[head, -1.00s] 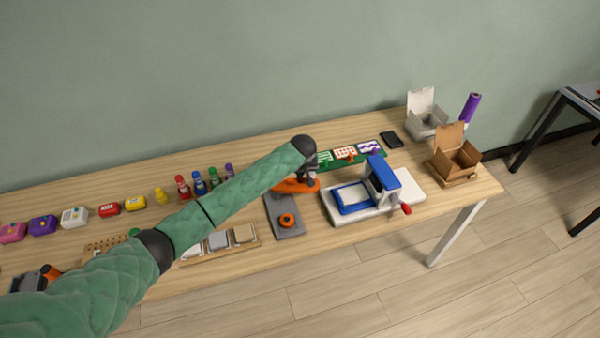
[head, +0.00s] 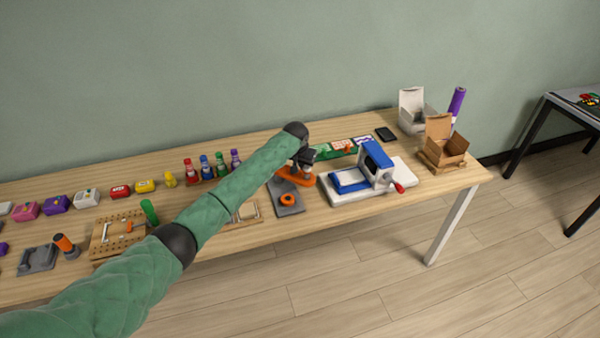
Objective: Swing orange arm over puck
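The orange arm (head: 304,182) sits at the back of a flat grey base (head: 290,210) on the table. An orange ring-shaped piece (head: 287,198) lies on the base in front of it; I cannot tell whether this is the puck or a seat around it. My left arm reaches in from the lower left, and its dark gripper (head: 303,158) is right above the orange arm. The gripper and my forearm hide part of the orange arm. The fingers are too small and dark to show whether they are open, shut or touching it. My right gripper is not in view.
A blue-and-white press with a red handle (head: 364,178) stands just right of the base. Green card strips (head: 335,149) lie behind. Small colored bottles (head: 204,168) stand to the left. An open cardboard box (head: 446,156) and a white box (head: 411,118) are at the right end.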

